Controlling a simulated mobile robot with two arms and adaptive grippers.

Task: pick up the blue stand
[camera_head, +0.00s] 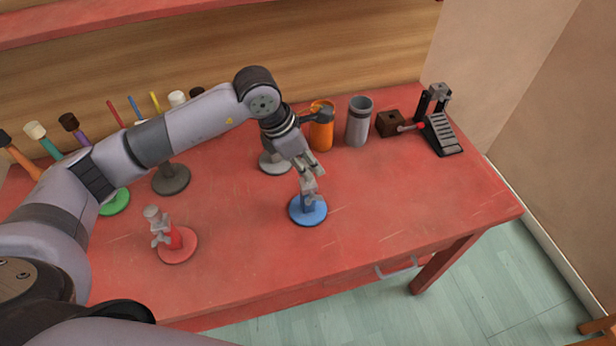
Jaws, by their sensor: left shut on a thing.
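The blue stand (308,213) has a round base and a short post, and it stands upright on the red table in the middle of the head view. My left gripper (308,194) points down over it and is shut on the upper part of its post. The fingers hide the top of the stand. The base appears to be at table level; I cannot tell whether it touches. My right gripper does not show.
A red stand (178,246) is at the front left. A grey stand (171,180), a green stand (115,203) and a pale stand (274,164) are behind. An orange cup (321,135), a grey cup (358,122) and a black pedal (440,133) stand at the back right. The front right is clear.

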